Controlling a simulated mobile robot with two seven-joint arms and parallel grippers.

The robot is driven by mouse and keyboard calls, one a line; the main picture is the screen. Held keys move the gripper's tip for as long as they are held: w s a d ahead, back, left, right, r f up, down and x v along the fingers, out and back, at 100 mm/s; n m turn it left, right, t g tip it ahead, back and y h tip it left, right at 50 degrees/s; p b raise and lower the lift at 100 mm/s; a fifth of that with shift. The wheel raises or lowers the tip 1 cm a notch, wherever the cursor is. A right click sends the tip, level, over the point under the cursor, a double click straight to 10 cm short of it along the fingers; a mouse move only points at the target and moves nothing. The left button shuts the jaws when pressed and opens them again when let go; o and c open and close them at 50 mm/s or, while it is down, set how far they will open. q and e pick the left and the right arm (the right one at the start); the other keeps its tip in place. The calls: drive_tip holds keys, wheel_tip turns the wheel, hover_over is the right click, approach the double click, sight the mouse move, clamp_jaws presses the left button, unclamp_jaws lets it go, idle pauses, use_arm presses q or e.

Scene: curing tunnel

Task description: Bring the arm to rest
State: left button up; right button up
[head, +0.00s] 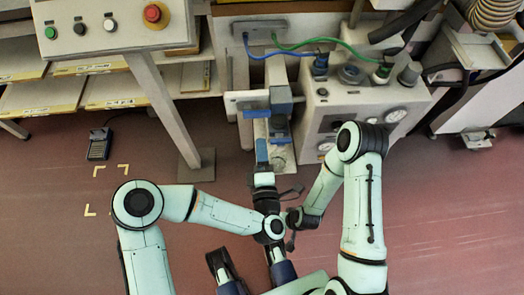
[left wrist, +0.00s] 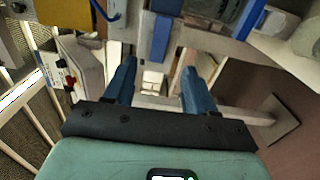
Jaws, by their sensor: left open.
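My left gripper (head: 262,150) is near the middle of the head view, just in front of the blue clamp-like fixture (head: 280,112) on the machine. The head view shows its fingers nearly edge-on, so they overlap there. In the left wrist view, its two blue fingers (left wrist: 157,90) stand apart with nothing held between them. A blue block (left wrist: 160,38) shows beyond the fingertips; I cannot tell the distance. My right arm bends in from the right, and its wrist is close to my left wrist. Its fingers cannot be made out clearly.
A grey machine (head: 345,105) with gauges and blue and green cables stands ahead. A control panel (head: 110,28) with a red button is at upper left, on a post (head: 165,110) with a floor plate. A small dark device (head: 99,143) lies on the floor. Red-brown floor is clear at right.

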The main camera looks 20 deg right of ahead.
idle(0.5)
